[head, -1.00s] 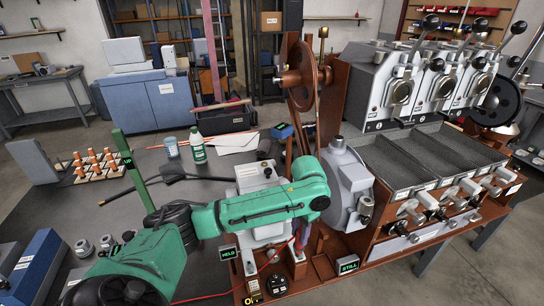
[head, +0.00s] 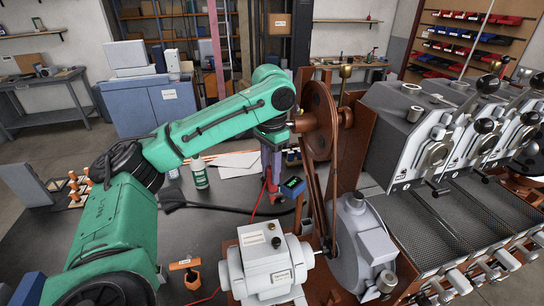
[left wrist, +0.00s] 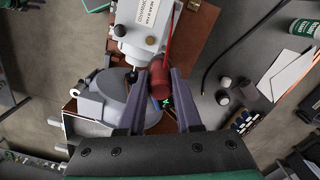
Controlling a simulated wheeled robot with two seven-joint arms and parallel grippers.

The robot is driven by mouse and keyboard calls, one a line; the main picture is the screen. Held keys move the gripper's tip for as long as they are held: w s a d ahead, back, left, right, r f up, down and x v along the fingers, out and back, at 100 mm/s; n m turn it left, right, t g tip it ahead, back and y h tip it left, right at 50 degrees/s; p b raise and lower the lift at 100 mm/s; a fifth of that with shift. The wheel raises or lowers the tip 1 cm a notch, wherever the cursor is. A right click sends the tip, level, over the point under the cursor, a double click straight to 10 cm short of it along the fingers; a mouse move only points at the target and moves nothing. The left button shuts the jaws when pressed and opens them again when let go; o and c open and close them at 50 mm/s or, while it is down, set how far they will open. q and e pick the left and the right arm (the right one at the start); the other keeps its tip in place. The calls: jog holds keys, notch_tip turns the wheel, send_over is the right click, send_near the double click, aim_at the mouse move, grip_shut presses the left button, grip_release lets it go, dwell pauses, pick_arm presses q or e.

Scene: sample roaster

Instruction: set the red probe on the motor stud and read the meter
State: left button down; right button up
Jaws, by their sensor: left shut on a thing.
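My left gripper (head: 271,165) points down behind the motor (head: 268,268), a pale grey box with a label and small studs on top. Its fingers are shut on the red probe (left wrist: 160,80), which shows between them in the left wrist view; a red lead runs up from it there. In the head view the probe (head: 273,190) hangs below the fingers, apart from the motor. The motor also shows in the left wrist view (left wrist: 140,25), with a dark stud (left wrist: 152,40). A small blue meter-like box (head: 292,187) has a green display, too small to read. My right gripper is not in view.
A brown wheel and belt (head: 320,125) stand just right of the gripper. The grey roaster housing (head: 360,235) and cooling trays (head: 415,225) fill the right.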

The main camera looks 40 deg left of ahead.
pick_arm(q)
jog(key=s+d+r, duration=0.2)
jog(key=s+d, duration=0.1)
jog(key=s, duration=0.1)
notch_tip(320, 180, down, 6)
jog(key=w+a+b, duration=0.1)
jog(key=b, duration=0.1)
jog(key=shift+w+f, duration=0.2)
jog(key=shift+w, duration=0.1)
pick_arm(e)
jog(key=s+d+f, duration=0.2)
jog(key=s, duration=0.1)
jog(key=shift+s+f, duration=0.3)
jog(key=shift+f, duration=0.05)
pick_arm(q)
jog(key=shift+s+d, duration=0.1)
jog(key=shift+s, duration=0.05)
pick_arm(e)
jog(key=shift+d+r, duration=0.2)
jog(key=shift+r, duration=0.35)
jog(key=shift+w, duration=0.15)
pick_arm(q)
jog(key=shift+p, duration=0.35)
